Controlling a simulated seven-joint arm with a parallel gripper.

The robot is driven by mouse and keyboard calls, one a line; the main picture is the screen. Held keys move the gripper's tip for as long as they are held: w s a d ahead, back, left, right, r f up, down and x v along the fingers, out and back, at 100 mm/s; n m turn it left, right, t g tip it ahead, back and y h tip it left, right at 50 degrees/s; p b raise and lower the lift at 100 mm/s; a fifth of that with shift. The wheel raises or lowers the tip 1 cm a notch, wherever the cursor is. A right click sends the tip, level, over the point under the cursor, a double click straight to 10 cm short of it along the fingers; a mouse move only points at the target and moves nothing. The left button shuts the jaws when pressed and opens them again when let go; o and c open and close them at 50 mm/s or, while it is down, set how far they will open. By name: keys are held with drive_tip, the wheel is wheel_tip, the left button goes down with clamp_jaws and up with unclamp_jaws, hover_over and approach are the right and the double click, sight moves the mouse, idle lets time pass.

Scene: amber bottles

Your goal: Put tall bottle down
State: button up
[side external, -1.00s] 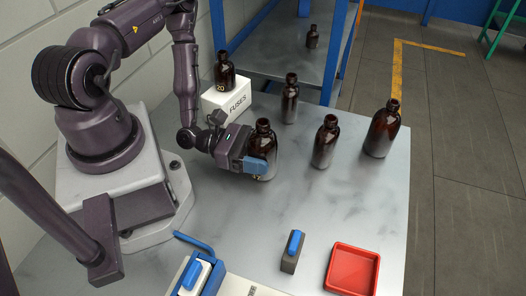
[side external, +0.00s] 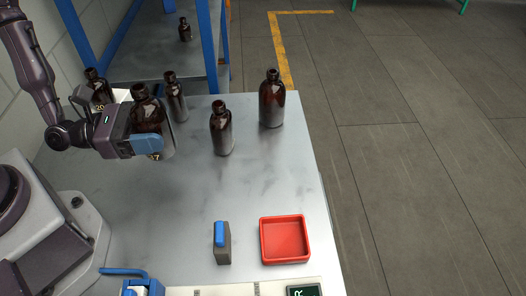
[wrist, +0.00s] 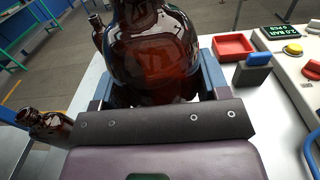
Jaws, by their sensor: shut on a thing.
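A large dark amber bottle (side external: 148,115) is upright in my gripper (side external: 146,144), which is shut around its lower body. In the wrist view the bottle (wrist: 152,45) fills the space between the two fingers (wrist: 157,88). The bottle seems to be held above the grey table (side external: 200,195); its underside is partly hidden by the blue finger. Pale digits show low on it, partly covered. Another large amber bottle (side external: 271,102) stands at the table's back right.
A red tray (side external: 285,241) and a grey block with a blue top (side external: 222,243) are in front. The table's middle is clear.

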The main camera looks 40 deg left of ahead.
drive_tip(key=w+d+r, duration=0.4)
drive_tip(key=w+d, duration=0.2)
drive_tip(key=d, duration=0.5)
drive_tip(key=w+d+f, duration=0.1)
drive_tip(key=w+f, duration=0.2)
drive_tip(key=w, duration=0.1)
drive_tip(key=w+d+f+n+t+y, duration=0.1)
drive_tip(key=w+d+f, duration=0.1)
drive_tip(key=w+f, duration=0.2)
drive_tip(key=w+d+f+y, duration=0.1)
drive_tip(key=w+f, duration=0.2)
drive_tip(key=w, duration=0.2)
drive_tip(key=shift+w+d+f+n+t, duration=0.35)
drive_tip(key=shift+w+f+n+t, duration=0.05)
drive_tip(key=shift+f, duration=1.55)
drive_tip(key=o, duration=1)
drive_tip(key=shift+f, duration=0.15)
